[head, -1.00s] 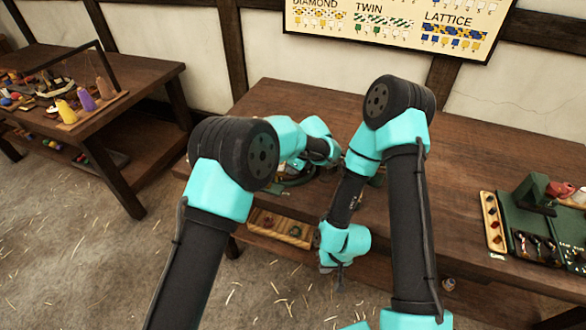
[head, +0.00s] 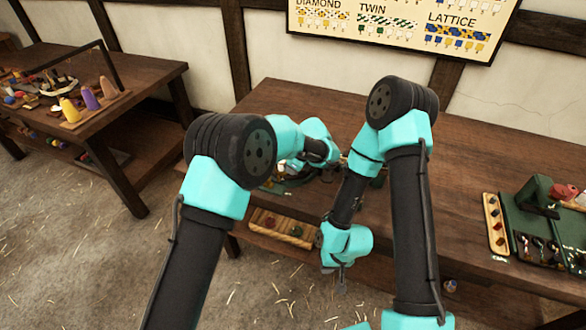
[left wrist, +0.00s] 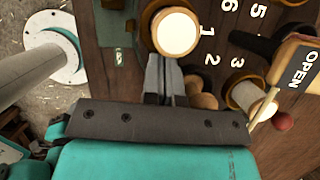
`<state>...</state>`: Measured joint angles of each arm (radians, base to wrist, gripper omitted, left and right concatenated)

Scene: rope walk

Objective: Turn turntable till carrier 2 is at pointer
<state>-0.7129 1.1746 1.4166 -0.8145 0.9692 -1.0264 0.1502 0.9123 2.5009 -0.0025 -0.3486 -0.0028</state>
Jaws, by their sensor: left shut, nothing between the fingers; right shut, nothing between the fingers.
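The turntable (head: 292,182) is mostly hidden behind my left arm in the head view. In the left wrist view, its numbered dark face (left wrist: 228,62) shows 1, 2, 3, 5 and 6. A carrier with a round cream top (left wrist: 176,33) stands beside number 1, and another pale one (left wrist: 245,96) stands near number 3. My left gripper (left wrist: 165,62) is shut and empty, its tips right at the carrier by 1; contact is unclear. It also shows in the head view (head: 338,158). My right gripper (head: 342,282) is shut and empty, lower, at the bench's front. I cannot identify the pointer.
An OPEN sign (left wrist: 298,66) and a red ball (left wrist: 283,122) are right of the fingers in the left wrist view. A wooden tray (head: 283,229) sits below the bench top. A green rack (head: 540,225) stands at the right. The bench's middle right is clear.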

